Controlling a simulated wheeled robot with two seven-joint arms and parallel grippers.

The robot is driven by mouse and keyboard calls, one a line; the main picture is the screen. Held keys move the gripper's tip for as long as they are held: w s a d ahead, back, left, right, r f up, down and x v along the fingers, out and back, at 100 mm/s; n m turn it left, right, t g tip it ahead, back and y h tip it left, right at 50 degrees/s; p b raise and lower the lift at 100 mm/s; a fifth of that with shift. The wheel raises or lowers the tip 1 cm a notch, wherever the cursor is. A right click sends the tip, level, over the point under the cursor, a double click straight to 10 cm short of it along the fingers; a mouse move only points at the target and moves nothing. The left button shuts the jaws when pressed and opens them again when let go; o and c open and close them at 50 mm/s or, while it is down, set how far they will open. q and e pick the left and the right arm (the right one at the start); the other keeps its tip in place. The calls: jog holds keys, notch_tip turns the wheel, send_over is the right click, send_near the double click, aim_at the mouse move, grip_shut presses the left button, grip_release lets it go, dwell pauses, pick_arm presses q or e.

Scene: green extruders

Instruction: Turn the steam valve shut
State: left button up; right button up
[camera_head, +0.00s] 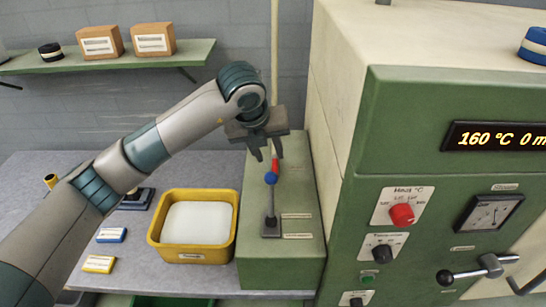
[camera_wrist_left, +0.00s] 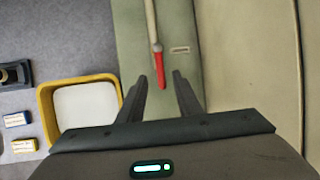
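The steam valve's red lever (camera_wrist_left: 160,70) sits at the end of a pale pipe (camera_wrist_left: 151,20) in the left wrist view, roughly in line with the pipe. In the head view, part of the red lever (camera_head: 276,165) shows just below my left gripper's fingers; the rest is hidden behind them. My left gripper (camera_head: 266,154) is open and empty. In the wrist view, the lever's free end lies between the tips of the left gripper (camera_wrist_left: 160,78), with a gap on both sides. I cannot tell the height difference. My right gripper is not in view.
The tall green machine (camera_head: 400,110), with a red knob (camera_head: 402,214), bounds the right side. A shelf (camera_head: 105,62) is behind.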

aim_at(275, 166)
pick_arm(q)
jog(key=p+x, duration=0.1)
jog(key=x, duration=0.4)
jog(key=shift+p, duration=0.35)
jog(key=shift+w+d+f, duration=0.1)
jog(key=shift+w+f, duration=0.15)
jog(key=shift+f, duration=0.4)
grip_shut()
